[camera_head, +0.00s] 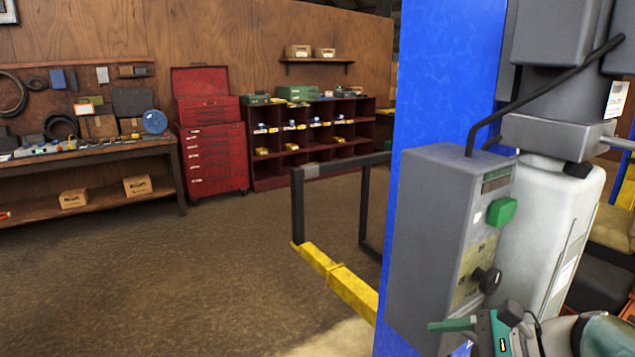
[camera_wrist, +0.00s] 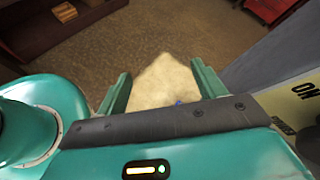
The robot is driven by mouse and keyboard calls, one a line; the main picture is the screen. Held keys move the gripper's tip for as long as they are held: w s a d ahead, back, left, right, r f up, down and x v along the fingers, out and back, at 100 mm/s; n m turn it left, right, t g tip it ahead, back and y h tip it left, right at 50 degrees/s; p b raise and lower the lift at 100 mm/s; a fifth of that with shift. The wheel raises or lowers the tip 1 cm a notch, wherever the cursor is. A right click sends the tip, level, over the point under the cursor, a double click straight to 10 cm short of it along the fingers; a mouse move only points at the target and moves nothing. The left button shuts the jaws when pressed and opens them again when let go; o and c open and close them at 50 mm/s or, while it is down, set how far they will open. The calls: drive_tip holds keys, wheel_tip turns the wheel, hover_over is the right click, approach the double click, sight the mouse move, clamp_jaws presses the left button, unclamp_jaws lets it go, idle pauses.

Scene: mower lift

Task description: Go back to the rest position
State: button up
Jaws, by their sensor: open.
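My gripper (camera_wrist: 163,86) is open and empty in the wrist view, its two green fingers spread apart over the floor. In the head view my gripper (camera_head: 480,318) shows at the bottom right, just in front of the lower part of a grey control box (camera_head: 425,240). The box carries a green button (camera_head: 502,211) and a black knob (camera_head: 487,280). In the wrist view the box's labelled face (camera_wrist: 297,103) is close to the right of the fingers. I cannot tell whether the gripper touches the box.
A blue post (camera_head: 428,75) stands behind the box, with a white cylinder (camera_head: 540,235) to the right. A yellow bar (camera_head: 340,280) and dark frame extend left of the post. A workbench (camera_head: 90,153) and red tool cabinet (camera_head: 213,155) stand far back. The floor at left is clear.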

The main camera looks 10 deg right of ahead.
drive_tip(key=s+a+f+n+g+h, duration=0.2)
drive_tip(key=a+n+h, duration=0.7)
drive_tip(key=n, duration=1.1)
drive_tip(key=a, duration=0.3)
drive_tip(key=shift+s+a+n, duration=0.3)
drive_tip(key=shift+s, duration=0.1)
